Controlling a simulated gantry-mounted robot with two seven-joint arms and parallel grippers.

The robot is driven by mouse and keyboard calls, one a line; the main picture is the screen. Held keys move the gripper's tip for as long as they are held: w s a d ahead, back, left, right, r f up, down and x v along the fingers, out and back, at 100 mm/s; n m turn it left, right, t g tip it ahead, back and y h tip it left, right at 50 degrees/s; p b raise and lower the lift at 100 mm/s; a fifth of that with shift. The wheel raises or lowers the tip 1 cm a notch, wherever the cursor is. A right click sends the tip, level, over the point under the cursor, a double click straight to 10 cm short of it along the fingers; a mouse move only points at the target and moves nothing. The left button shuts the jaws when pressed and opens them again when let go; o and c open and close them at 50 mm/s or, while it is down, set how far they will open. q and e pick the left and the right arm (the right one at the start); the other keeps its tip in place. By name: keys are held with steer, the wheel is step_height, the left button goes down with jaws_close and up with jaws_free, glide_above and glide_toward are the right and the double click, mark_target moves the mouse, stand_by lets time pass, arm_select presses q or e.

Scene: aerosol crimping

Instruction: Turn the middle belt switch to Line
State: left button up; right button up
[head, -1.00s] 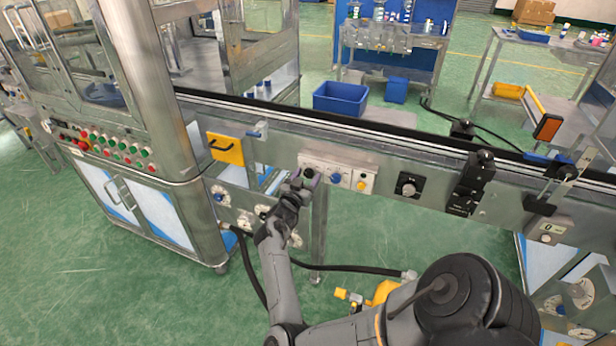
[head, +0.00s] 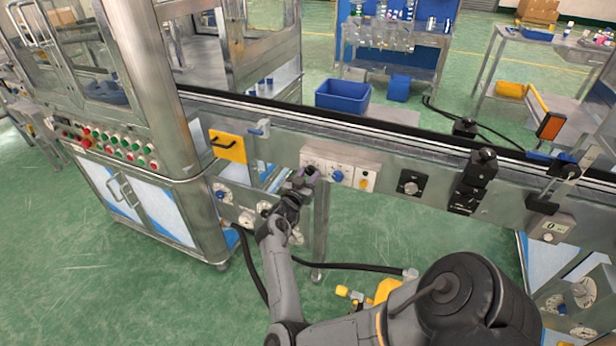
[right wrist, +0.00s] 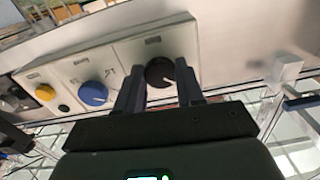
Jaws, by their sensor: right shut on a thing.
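A pale switch panel (head: 348,168) is on the conveyor's side rail. It carries a black knob (right wrist: 160,72) at its left end in the head view, a blue knob (head: 337,176) in the middle and a yellow button (head: 363,183) at the right. My right gripper (head: 307,174) is at the black knob. In the right wrist view its two fingers (right wrist: 160,88) flank the black knob, shut on it. The blue knob (right wrist: 92,93) is beside the fingers, apart from them. The labels are too small to read. My left gripper is not in view.
A yellow plate with a black handle (head: 227,146) is left of the panel. Another black knob (head: 410,183) and a black bracket (head: 474,180) are to its right. A leg and hoses are below the rail. The floor in front is mostly clear.

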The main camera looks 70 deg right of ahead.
steer(key=m+b, duration=0.1)
steer(key=m, duration=0.3)
steer(key=shift+f, duration=0.1)
steer(key=m+b, duration=0.1)
steer(key=m, duration=0.3)
steer(key=shift+w+m, duration=0.1)
steer(key=shift+m, duration=0.5)
steer(key=shift+b, duration=0.3)
steer(key=o, duration=1)
steer(key=shift+o, duration=0.2)
